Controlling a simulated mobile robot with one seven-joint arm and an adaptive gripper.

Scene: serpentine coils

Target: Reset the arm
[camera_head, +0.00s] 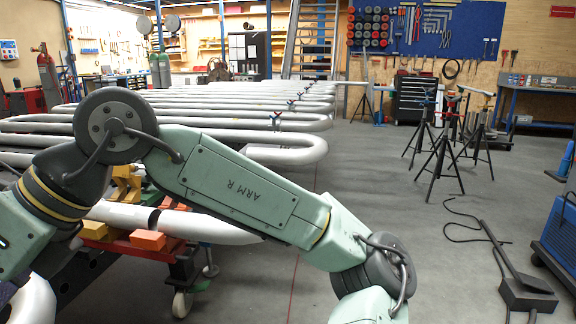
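My arm (245,190), pale green and marked "ARM R", crosses the foreground of the head view. It rises from the lower left to a dark round joint (115,125), then slopes down to the right to a second dark joint (375,270). Past that joint the arm leaves the picture at the bottom. My gripper is out of view below the frame, so its state and anything in it are hidden.
White serpentine pipes (285,149) stretch behind the arm. A red trolley with orange blocks (153,240) stands close behind it. Black tripod stands (441,160), a pedal box with cable (527,292) and a blue machine (562,235) are at right. Grey floor between is clear.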

